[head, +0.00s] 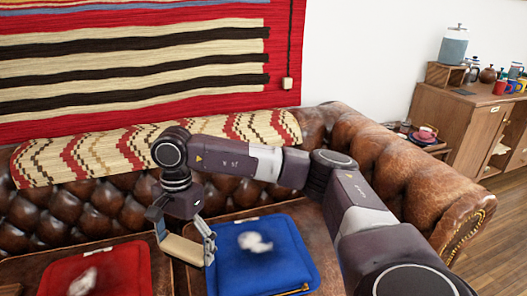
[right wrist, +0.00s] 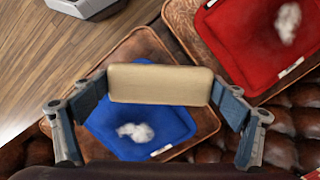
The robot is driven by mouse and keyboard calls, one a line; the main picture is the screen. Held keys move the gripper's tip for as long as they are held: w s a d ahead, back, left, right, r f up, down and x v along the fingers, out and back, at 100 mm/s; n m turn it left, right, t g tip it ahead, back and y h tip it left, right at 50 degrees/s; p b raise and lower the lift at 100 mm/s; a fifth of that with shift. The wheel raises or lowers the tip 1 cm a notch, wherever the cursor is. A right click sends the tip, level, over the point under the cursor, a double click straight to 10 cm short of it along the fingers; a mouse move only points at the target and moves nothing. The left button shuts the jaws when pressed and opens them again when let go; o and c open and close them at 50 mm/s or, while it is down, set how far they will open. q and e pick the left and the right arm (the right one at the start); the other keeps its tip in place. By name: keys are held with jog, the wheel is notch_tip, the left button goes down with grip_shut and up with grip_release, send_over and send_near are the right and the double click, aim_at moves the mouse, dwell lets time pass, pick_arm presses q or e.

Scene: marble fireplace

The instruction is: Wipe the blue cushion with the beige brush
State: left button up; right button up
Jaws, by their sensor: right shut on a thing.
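The blue cushion (head: 268,262) lies on the brown leather sofa seat, with a white fluffy patch on it. It also shows in the right wrist view (right wrist: 180,122). My right gripper (head: 186,243) is shut on the beige brush (head: 181,249) and holds it at the left edge of the cushion in the head view. In the right wrist view the brush (right wrist: 160,84) spans between the two fingers and covers part of the cushion. I cannot tell whether the brush touches the cushion. My left gripper is not in view.
A red cushion (head: 115,272) with a white patch lies to the left on the sofa. The sofa's tufted backrest (head: 80,212) and right armrest (head: 425,185) enclose the seat. A wooden cabinet (head: 470,125) with mugs stands at the back right.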

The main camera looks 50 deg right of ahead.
jog(key=d+f+n+h, duration=0.1)
jog(key=d+f+n, duration=0.2)
jog(key=d+n, duration=0.7)
jog(key=d+f+n+h, duration=0.1)
jog(key=d+f+n, duration=0.2)
jog(key=d+n, duration=0.8)
jog(key=d+f+n, duration=0.3)
jog(key=d+n, duration=0.7)
jog(key=n, duration=0.4)
jog(key=shift+s+d+f+t+h, duration=0.2)
jog(key=shift+s+f+t+h, duration=0.05)
jog(key=shift+s+t+h, duration=0.2)
